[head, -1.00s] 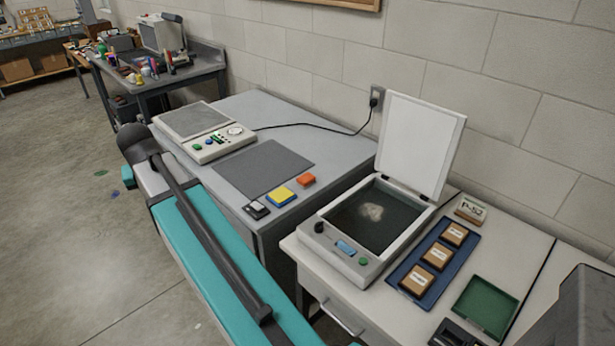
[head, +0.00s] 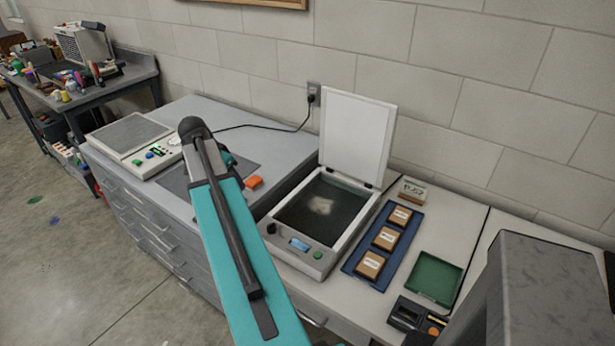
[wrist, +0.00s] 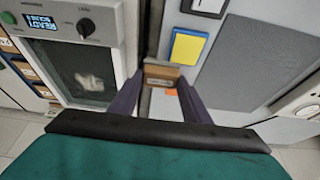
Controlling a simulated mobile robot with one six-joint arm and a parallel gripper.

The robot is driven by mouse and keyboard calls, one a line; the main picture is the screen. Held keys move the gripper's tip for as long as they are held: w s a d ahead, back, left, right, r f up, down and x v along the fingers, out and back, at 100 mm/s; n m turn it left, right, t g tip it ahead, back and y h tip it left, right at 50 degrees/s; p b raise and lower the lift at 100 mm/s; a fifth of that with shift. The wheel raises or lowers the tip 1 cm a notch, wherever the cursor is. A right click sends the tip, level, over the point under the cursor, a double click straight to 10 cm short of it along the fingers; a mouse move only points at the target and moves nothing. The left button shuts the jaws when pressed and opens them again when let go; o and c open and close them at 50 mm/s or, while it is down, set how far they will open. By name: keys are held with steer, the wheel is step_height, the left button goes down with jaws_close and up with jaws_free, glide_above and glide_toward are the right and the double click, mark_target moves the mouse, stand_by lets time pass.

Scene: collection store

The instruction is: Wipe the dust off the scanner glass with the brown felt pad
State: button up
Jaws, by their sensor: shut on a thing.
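The flatbed scanner (head: 283,250) stands on the white bench with its white lid (head: 357,135) raised. A pale dust patch lies near the middle of its dark glass (head: 335,222); the patch and glass (wrist: 78,68) also show at the left of the wrist view. My gripper (wrist: 160,84) is shut on a brown block with a pale label, which looks like the brown felt pad (wrist: 161,71). The pad is in the air, beside the scanner and apart from the glass.
A blue tray (head: 346,266) with three labelled brown blocks lies right of the scanner, beside a green tray (head: 434,278). An orange block (head: 254,182) and a yellow pad (wrist: 187,47) lie on the grey bench. The upright lid borders the glass's back edge.

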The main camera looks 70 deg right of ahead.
steer(key=s+d+f+m+g+y+p, duration=0.1)
steer(key=s+d+m, duration=0.3)
steer(key=s+d, duration=0.3)
steer(key=s+d+f+m+g+y+p, duration=0.1)
steer(key=s+d+m, duration=0.4)
steer(key=s, duration=0.8)
steer(key=shift+s+d+f+g, duration=0.3)
steer(key=shift+d+f+g, duration=0.1)
steer(key=shift+d, duration=0.7)
